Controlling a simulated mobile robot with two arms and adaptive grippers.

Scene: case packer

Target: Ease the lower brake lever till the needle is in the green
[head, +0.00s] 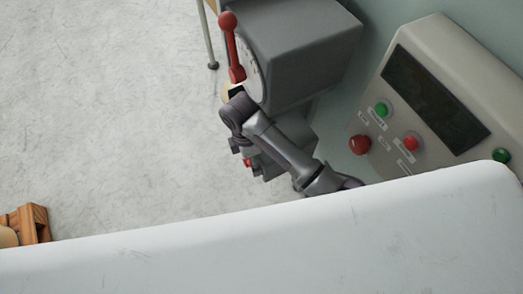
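A red lever (232,46) with a ball end stands up at the side of a dark grey machine housing (305,50). A pale round dial (256,76) on that housing is seen almost edge-on, so I cannot read its needle or any green band. A small red part (247,162) shows lower down among dark parts; I cannot tell if it is the lower lever. My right arm (285,150) reaches in from the right, its wrist in front of the housing below the red lever. Its fingers cannot be made out. My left gripper is not in view.
A beige control panel (425,45) with a dark screen, red and green buttons and a red mushroom knob (360,145) stands at the right. A wooden pallet (35,222) lies at the left; the floor between is clear.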

